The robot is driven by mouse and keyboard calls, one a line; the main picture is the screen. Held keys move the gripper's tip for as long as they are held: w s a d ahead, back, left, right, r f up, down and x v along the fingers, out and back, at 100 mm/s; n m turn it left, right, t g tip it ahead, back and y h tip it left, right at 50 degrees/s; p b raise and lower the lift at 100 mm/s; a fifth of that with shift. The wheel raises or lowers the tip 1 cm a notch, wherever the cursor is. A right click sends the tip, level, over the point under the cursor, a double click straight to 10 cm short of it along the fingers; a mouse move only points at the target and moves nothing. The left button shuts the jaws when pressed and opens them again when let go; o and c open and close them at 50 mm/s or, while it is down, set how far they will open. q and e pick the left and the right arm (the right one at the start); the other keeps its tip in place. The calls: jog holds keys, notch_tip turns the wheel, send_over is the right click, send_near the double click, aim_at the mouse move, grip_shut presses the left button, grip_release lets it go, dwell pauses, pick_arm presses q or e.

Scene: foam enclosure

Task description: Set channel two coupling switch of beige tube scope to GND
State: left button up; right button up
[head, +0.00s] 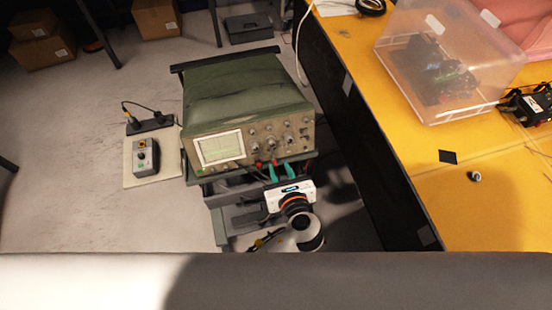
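The tube scope (247,122) stands on a cart, with an olive-green case and a beige front panel. Its lit greenish screen (221,148) is at the panel's left, with several knobs and small switches to the right. The coupling switches are too small to tell apart or read. My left gripper (280,172) is just below and in front of the panel's lower edge. Its two teal fingertips stand apart with nothing visible between them. I cannot tell whether they touch the panel. My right gripper is not in view.
A yellow-topped bench (480,205) with a clear plastic box (452,62) stands close on the right. A grey control box (145,157) lies at left. A pale grey surface (90,285) crosses the bottom.

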pick_arm(q)
jog(key=v, duration=0.5)
dwell(0.4)
jog(key=s+a+f+n+g+h, duration=0.1)
jog(key=s+a+f+n+g, duration=0.15)
jog(key=f, duration=0.65)
jog(key=s+a+f+n+g, duration=0.2)
jog(key=s+a+f+n, duration=0.15)
jog(key=f, duration=0.65)
jog(key=s+a+f+n+g+h, duration=0.1)
jog(key=s+a+f+n+g, duration=0.15)
jog(key=f, duration=0.65)
jog(key=s+a+f+n+g, duration=0.2)
jog(key=s+a+f+n, duration=0.5)
jog(key=s+n, duration=0.3)
jog(key=s+a+f+n+g+h, duration=0.1)
jog(key=s+a+f+n+g, duration=0.2)
jog(key=s+a+f+n, duration=0.4)
jog(key=s+a+n, duration=0.3)
jog(key=n, duration=0.2)
jog(key=shift+s+a, duration=0.3)
jog(key=shift+f, duration=0.2)
